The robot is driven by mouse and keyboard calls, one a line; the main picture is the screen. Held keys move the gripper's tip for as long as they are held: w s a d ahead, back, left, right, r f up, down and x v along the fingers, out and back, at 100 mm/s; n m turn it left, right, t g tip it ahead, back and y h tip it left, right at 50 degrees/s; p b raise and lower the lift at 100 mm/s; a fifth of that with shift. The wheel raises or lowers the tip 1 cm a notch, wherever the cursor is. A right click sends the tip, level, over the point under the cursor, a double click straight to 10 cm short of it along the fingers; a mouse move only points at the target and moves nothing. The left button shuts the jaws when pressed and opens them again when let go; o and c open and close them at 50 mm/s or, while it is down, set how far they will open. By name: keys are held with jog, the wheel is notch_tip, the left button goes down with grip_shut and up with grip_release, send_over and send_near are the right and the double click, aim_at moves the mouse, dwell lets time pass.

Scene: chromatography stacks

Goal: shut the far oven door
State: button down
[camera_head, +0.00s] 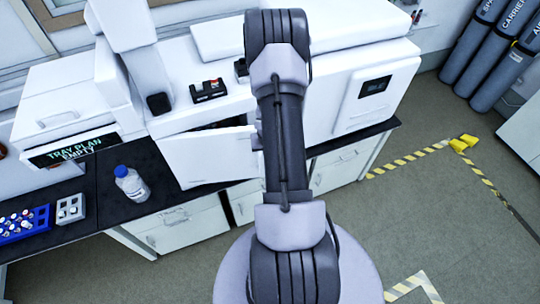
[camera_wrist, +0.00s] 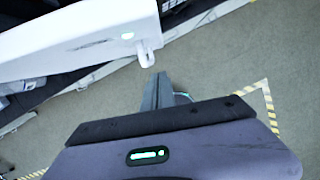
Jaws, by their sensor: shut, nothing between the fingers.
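A white oven door (camera_head: 205,158) stands open at the front of the white instrument on the bench, with a dark gap behind its top edge. In the wrist view, a white door-like panel (camera_wrist: 75,42) fills the upper left. It has a small green mark and a pale handle tab (camera_wrist: 146,54) at its right corner. My gripper (camera_wrist: 162,88) is shut and empty, just below and right of the tab, with a small gap seeming to lie between them. In the head view my arm hides the gripper and the door's right end.
A white unit with a dark display (camera_head: 374,86) stands right of my arm. A blue-capped bottle (camera_head: 131,183), a blue vial rack (camera_head: 24,224) and a "TRAY PLAN EMPTY" sign (camera_head: 74,149) are at left. Grey cylinders (camera_head: 497,50) stand at upper right. The taped floor at right is mostly clear.

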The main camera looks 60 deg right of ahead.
jog(key=s+f+m+t+b, duration=0.45)
jog(key=s+m+b, duration=0.25)
jog(key=m+b, duration=1.05)
jog(key=w+d+f+m, duration=0.2)
jog(key=w+d+f, duration=0.2)
jog(key=w+f, duration=0.3)
jog(key=shift+w+d+t+y, duration=0.25)
jog(key=shift+w+t+y, duration=0.2)
jog(key=shift+w, duration=0.45)
jog(key=shift+r, duration=0.1)
